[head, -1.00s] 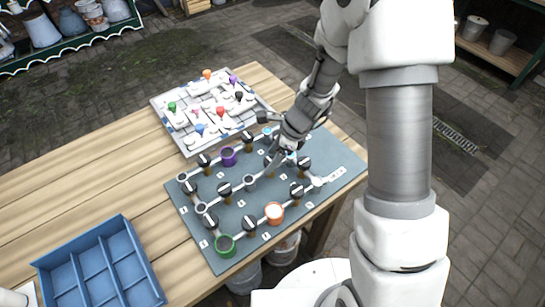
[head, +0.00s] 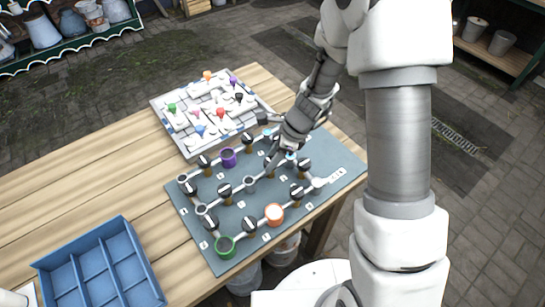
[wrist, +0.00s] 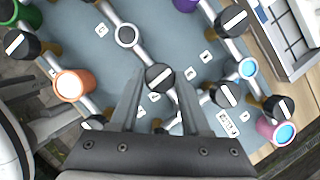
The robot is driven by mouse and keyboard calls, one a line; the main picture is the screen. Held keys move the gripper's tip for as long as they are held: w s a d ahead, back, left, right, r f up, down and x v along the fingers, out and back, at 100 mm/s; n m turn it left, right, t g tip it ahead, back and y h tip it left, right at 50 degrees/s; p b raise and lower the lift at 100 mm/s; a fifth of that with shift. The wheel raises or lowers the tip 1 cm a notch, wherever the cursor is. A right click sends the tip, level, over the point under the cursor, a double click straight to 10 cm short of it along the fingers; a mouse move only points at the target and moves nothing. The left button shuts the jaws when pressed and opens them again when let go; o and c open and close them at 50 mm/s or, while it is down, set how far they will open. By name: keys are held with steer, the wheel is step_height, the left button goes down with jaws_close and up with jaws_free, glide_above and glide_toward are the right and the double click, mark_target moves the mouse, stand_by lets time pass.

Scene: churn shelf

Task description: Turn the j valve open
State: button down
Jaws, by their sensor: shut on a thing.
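A blue-grey valve board (head: 236,205) lies on the table, carrying grey pipes, coloured rings and several black valve knobs with white bars. My gripper (head: 271,163) is low over the board's middle in the head view and partly covers the knob there. In the wrist view my gripper (wrist: 160,76) has its two fingers on either side of one black knob (wrist: 160,77), shut on it. The knob's white bar slants up to the right. Small white letter tags lie by the knobs; I cannot read them, so I cannot tell whether this is the j valve.
Other knobs stand close by, such as one to the right (wrist: 225,95) and one at upper right (wrist: 232,20). An orange ring (head: 274,213) and a green ring (head: 225,246) are near the front. A white peg maze (head: 211,112) and a blue divided tray (head: 100,270) share the table.

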steer(key=n+g, duration=0.1)
steer(key=n, duration=0.1)
steer(key=n+p, duration=0.1)
steer(key=n, duration=0.1)
steer(key=shift+w+n+g, duration=0.15)
steer(key=shift+n+g, duration=0.15)
steer(key=shift+g, duration=0.1)
steer(key=n, duration=0.2)
steer(key=n+g+h, duration=0.1)
steer(key=n, duration=0.1)
steer(key=shift+w+g, duration=0.1)
steer(key=shift+g, duration=0.2)
steer(key=n+g+h, duration=0.1)
steer(key=n, duration=0.4)
steer(key=shift+w+a, duration=0.1)
steer(key=shift+a, duration=0.05)
steer(key=shift+a+n+g+h+b, duration=0.1)
steer(key=shift+n+g+h+b, duration=0.5)
steer(key=shift+n, duration=1.3)
steer(key=shift+h+p, duration=0.3)
steer(key=shift+c, duration=1.8)
jaws_free()
